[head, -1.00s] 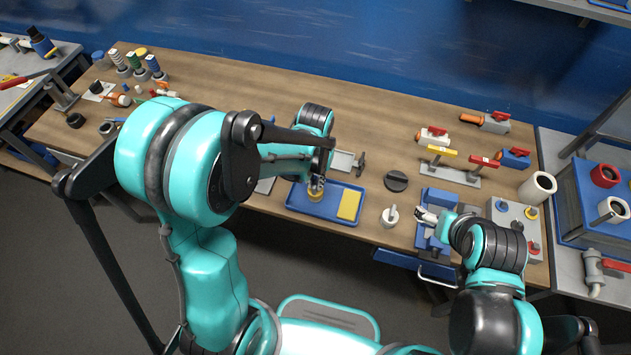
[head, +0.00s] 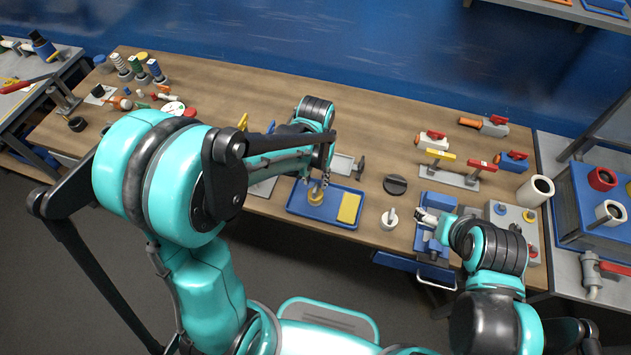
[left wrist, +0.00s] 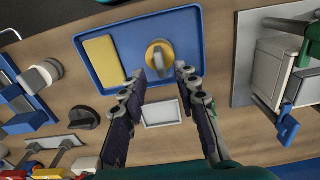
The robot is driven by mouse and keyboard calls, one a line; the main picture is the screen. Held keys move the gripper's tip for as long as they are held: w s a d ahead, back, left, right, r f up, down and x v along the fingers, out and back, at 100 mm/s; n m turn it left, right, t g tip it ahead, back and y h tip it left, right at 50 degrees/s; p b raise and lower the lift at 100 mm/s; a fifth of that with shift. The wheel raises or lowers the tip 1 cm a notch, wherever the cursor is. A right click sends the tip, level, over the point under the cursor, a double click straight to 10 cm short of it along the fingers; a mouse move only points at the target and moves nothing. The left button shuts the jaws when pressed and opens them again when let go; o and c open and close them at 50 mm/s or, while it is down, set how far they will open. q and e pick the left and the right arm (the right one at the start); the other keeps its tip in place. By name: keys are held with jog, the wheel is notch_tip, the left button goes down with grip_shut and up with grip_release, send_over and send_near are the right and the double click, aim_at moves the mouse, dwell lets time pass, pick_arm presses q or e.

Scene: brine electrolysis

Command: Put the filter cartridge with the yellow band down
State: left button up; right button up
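The filter cartridge with the yellow band (head: 316,196) stands in the blue tray (head: 296,208), at its left part in the head view. In the left wrist view the cartridge (left wrist: 160,57) shows its yellow ring and grey top from above. My left gripper (head: 326,179) is just above it; in the left wrist view its two fingers (left wrist: 161,78) are spread, with a clear gap and nothing between the tips. My right gripper (head: 427,216) is over the blue fixture (head: 432,240); its fingers are too small to read.
A yellow pad (head: 349,208) lies in the tray's right part. A small white-topped tray (head: 343,163) lies behind the blue tray. Valves on a stand (head: 450,176) are farther right.

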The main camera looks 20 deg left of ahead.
aim_at(315, 188)
pick_arm(q)
notch_tip(315, 188, up, 9)
jog(key=p, duration=0.2)
jog(key=s+a+r+t, duration=0.2)
jog(key=s+t, duration=0.1)
jog(key=s, duration=0.2)
jog(key=s+a+r+t, duration=0.2)
jog(key=s+r+t, duration=0.1)
jog(key=s+t, duration=0.1)
jog(key=shift+s+a+r, duration=0.25)
jog(key=shift+s+a, duration=0.1)
jog(key=shift+s, duration=0.4)
notch_tip(315, 188, down, 9)
jog(key=b, duration=0.9)
jog(key=shift+f, duration=0.1)
